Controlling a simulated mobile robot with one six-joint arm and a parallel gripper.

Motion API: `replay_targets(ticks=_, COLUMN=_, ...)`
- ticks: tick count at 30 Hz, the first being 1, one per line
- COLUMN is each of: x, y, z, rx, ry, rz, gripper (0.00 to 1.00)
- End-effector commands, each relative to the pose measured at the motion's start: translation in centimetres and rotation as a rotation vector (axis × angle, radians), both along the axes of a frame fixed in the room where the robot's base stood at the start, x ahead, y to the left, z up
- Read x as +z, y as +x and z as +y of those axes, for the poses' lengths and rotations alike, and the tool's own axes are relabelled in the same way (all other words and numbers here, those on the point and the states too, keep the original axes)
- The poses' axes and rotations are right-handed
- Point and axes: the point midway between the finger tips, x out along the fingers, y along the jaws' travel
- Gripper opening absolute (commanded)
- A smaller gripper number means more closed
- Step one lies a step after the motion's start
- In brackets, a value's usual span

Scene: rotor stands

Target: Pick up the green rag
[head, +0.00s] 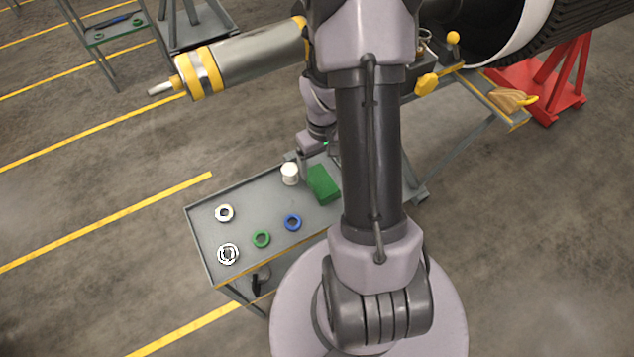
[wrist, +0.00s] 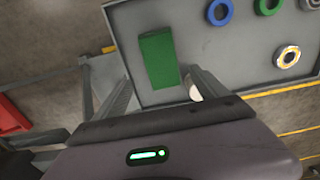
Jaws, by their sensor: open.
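The green rag (head: 323,184) lies as a flat folded rectangle on the grey cart top, near its back right. My arm covers the cart just to its right in the head view. In the wrist view the whole rag (wrist: 158,55) shows, with its lower part between my two fingers. My gripper (wrist: 159,76) is open and empty, with one finger on each side of the rag's near end. In the head view my gripper (head: 304,160) is above the cart, behind the rag and the white cylinder. I cannot tell its exact height above the rag.
A white cylinder (head: 290,173) stands left of the rag; my right finger partly hides it in the wrist view. A blue ring (head: 293,222), a green ring (head: 261,239) and two pale rings (head: 224,213) lie on the cart (head: 205,240). A rotor stand is behind.

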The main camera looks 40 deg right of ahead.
Motion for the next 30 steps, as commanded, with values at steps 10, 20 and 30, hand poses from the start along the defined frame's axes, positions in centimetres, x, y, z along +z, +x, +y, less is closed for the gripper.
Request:
replay_targets(ticks=10, x=-4.9, y=0.0, z=0.2, rx=0.001, ry=0.0, rz=0.001, gripper=0.84)
replay_targets(ticks=20, x=-7.4, y=0.1, z=0.3, rx=0.0, ry=-0.001, rz=-0.002, gripper=0.84)
replay_targets(ticks=30, x=-7.4, y=0.1, z=0.3, rx=0.0, ry=-0.001, rz=-0.001, gripper=0.21)
